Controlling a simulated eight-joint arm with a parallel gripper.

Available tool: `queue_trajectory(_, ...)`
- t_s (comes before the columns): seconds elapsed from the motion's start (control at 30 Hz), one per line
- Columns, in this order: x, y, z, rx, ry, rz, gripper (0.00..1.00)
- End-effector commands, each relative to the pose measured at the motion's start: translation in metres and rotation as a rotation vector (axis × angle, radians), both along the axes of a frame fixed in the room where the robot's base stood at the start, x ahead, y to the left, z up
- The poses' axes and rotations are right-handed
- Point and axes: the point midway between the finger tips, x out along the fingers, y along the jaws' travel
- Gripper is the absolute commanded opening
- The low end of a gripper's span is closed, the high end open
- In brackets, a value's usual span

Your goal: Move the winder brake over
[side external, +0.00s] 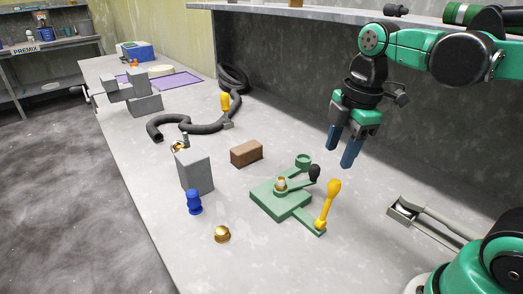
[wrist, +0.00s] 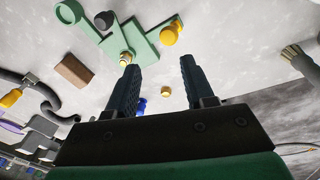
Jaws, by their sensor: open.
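A green fixture (side external: 270,201) stands on the grey bench, with a lever ending in a black ball knob (side external: 314,172). A yellow-handled lever (side external: 331,197) rises at its front right corner and looks like the winder brake; the frames do not label it. In the wrist view the fixture (wrist: 147,42) lies beyond the fingertips, with the yellow handle (wrist: 169,33) at its right and the black knob (wrist: 104,20) at its left. My gripper (side external: 341,149) is open, empty and above the bench, up and to the right of the yellow handle. Its fingers (wrist: 158,70) touch nothing.
A grey block (side external: 195,173), a blue piece (side external: 194,202), a brass piece (side external: 222,234) and a brown block (side external: 246,152) stand left of the fixture. A dark hose (side external: 200,128) lies behind. A brush-like tool (side external: 405,208) rests at right.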

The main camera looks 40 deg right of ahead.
Motion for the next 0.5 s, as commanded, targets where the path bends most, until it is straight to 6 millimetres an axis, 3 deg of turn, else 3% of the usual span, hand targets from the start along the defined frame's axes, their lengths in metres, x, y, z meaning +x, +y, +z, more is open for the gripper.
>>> queue_trajectory(0.2, -0.002, -0.005, 0.01, 0.001, 0.106, 0.317, 0.47)
queue_trajectory(0.37, -0.003, -0.005, 0.006, 0.005, 0.119, 0.364, 0.47)
queue_trajectory(0.5, -0.003, -0.004, -0.009, 0.003, 0.118, 0.362, 0.47)
